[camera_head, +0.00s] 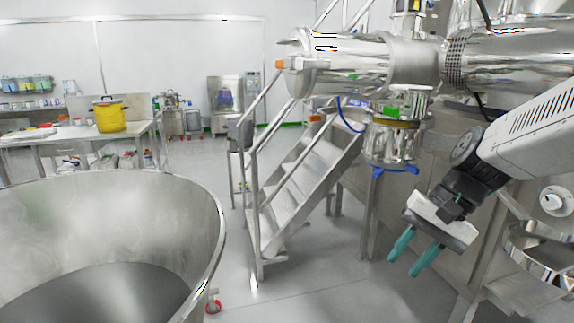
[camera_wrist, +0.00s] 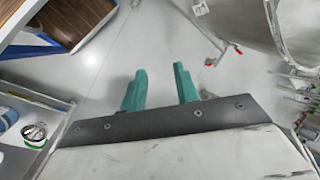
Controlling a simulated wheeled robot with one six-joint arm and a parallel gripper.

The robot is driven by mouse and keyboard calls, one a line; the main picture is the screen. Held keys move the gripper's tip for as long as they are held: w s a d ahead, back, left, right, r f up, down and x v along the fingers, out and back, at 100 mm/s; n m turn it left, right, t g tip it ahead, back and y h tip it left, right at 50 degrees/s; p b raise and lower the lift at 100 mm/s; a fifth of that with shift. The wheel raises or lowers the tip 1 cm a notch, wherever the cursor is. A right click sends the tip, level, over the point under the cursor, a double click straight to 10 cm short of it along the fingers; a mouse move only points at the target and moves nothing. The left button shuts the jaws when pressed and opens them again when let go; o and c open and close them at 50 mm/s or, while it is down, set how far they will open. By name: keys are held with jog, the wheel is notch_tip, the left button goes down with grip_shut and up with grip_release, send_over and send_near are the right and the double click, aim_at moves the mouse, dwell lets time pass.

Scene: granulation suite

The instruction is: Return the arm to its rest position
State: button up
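My arm (camera_head: 535,130) reaches in from the right side of the head view, bent downward. My gripper (camera_head: 413,258) hangs at its end with two teal fingers pointing down and to the left. The fingers are apart with nothing between them. In the wrist view my gripper (camera_wrist: 160,90) also shows a clear gap between the fingers, with bare grey floor beyond. The fingers touch nothing in either view.
A large steel bowl (camera_head: 212,215) on red-wheeled casters fills the lower left. Metal steps with handrails (camera_head: 300,185) stand mid-picture. A steel machine (camera_head: 350,65) stands close behind my arm. A table with a yellow bucket (camera_head: 109,115) is far left. Floor (camera_head: 335,285) is clear below my gripper.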

jog(key=s+d+r+n+h, duration=0.1)
jog(key=s+d+n+h, duration=0.1)
jog(key=s, duration=0.6)
jog(key=s+d+n+t+h, duration=0.1)
jog(key=s+d+n+h, duration=0.1)
jog(key=s, duration=0.6)
jog(key=shift+s+d+r+n+t+h, duration=0.3)
jog(key=shift+s+d+r+n+h, duration=0.1)
jog(key=shift+n+h, duration=0.25)
jog(key=shift+a, duration=0.15)
